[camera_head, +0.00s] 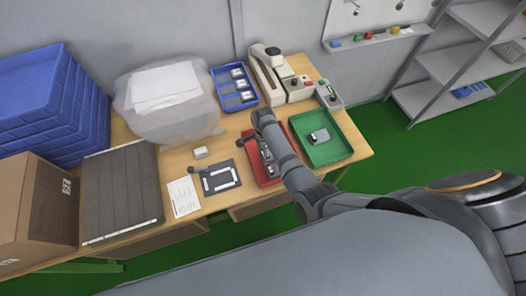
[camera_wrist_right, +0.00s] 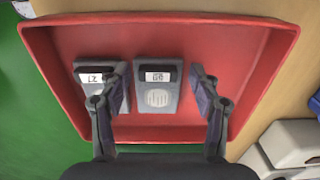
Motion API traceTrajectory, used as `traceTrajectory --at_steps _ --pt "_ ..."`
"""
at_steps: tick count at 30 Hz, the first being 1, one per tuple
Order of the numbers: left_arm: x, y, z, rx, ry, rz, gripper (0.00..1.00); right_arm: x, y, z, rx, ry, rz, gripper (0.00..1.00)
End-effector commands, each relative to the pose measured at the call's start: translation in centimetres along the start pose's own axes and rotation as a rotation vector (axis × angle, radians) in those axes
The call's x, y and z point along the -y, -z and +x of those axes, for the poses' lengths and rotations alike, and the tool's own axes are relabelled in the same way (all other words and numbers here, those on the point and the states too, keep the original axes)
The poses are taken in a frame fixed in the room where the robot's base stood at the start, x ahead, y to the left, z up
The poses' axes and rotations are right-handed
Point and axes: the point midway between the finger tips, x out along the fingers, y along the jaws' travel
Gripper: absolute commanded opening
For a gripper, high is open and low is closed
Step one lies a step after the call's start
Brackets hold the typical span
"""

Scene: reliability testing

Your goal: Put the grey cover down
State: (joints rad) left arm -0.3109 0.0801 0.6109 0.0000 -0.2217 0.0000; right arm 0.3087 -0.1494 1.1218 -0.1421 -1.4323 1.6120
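The red tray (camera_head: 258,165) stands on the wooden table under my right arm. In the right wrist view the red tray (camera_wrist_right: 215,38) holds two grey units with dark tops and white labels: a left unit (camera_wrist_right: 88,77) and a middle unit (camera_wrist_right: 157,98). My right gripper (camera_wrist_right: 157,88) is open above the tray. Its fingers are on either side of the middle unit, and the left finger overlaps the left unit. No grey cover is seen held in it. A flat grey ribbed panel (camera_head: 121,190) lies on the table's left part; I cannot tell whether it is the cover.
A green tray (camera_head: 339,150) with one grey unit (camera_head: 320,137) stands right of the red tray. A blue tray (camera_head: 246,102), a white bench device (camera_head: 272,72), a dark mat (camera_head: 220,177), a paper sheet (camera_head: 184,197) and a cardboard box (camera_head: 38,215) are on the table.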

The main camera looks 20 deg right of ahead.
Motion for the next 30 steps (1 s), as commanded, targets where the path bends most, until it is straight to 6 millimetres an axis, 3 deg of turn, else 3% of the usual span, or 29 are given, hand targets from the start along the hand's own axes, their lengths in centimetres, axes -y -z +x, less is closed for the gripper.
traceTrajectory --at_steps 4,8,19,30 --pt "0.0 2.0 0.0 -0.031 0.001 -0.001 0.4 0.0 0.0 0.0 0.0 0.0 0.0 0.63" --pt "0.1 2.6 -0.4 -0.04 0.001 -0.001 0.4 0.0 0.0 -0.6 0.0 0.0 0.0 0.63" --pt "0.6 2.1 -8.0 -0.023 0.0 -0.001 0.4 0.0 0.0 -8.1 0.0 0.0 0.0 0.63" --pt "0.6 1.8 -7.1 -0.019 0.001 -0.001 0.4 0.0 0.0 -12.4 0.0 0.0 -0.001 0.63"
